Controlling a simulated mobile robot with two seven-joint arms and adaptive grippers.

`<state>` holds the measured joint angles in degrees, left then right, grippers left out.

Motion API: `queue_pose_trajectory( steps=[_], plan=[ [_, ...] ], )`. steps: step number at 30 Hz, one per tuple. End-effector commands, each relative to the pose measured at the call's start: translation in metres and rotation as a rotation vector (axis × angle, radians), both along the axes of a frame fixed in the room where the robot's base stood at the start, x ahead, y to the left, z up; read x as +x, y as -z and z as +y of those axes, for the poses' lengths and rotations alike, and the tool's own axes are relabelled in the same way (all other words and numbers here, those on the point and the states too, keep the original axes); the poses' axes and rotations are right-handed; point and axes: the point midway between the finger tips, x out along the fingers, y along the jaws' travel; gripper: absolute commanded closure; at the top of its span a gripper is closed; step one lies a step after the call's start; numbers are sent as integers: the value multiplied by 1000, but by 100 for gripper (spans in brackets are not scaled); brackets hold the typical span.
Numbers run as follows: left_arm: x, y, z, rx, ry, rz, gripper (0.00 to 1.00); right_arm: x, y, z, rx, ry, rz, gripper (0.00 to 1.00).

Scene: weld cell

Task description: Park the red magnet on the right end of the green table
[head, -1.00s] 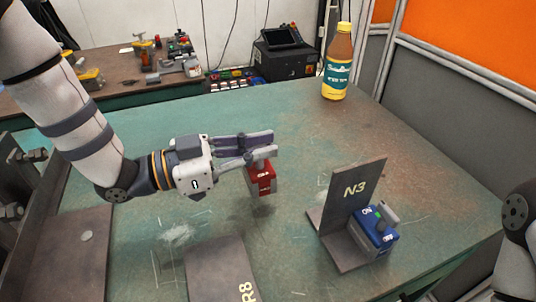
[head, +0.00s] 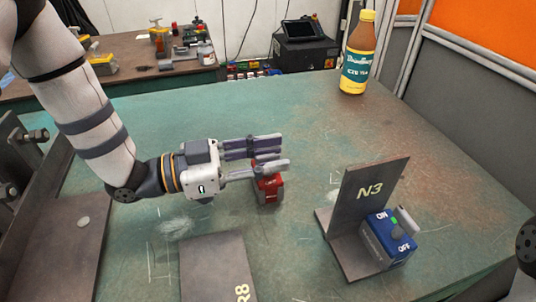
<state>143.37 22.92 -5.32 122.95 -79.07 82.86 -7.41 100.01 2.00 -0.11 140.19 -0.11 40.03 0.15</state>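The red magnet (head: 269,190) is a small red block with grey sides. It appears to rest upright on the middle of the green table (head: 215,120). The lower finger hides part of the magnet's top.
A dark angle plate marked N3 (head: 359,190), with a blue ON/OFF magnet (head: 391,238) against it, stands on the right. A plate marked R8 (head: 212,265) lies in front. A yellow-capped bottle (head: 358,55) stands at the back right. The table's right end beyond N3 is clear.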

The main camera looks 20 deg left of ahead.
Motion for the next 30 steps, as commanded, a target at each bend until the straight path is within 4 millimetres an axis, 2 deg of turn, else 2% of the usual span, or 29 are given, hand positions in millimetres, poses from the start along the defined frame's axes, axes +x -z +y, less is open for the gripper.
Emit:
queue_pose_trajectory(
  steps=[9, 12, 30],
  plan=[
    [-32, -3, 51, -1, -2, -3, 72, 5, -6, 0, 0, 0, -18, 100],
    [-38, -3, 60, 0, -1, -1, 72, 6, -7, 0, 0, 1, -20, 100],
    [-41, -2, 63, -1, 1, -1, 72, 6, -6, 0, 0, 1, -20, 100]
  ],
)
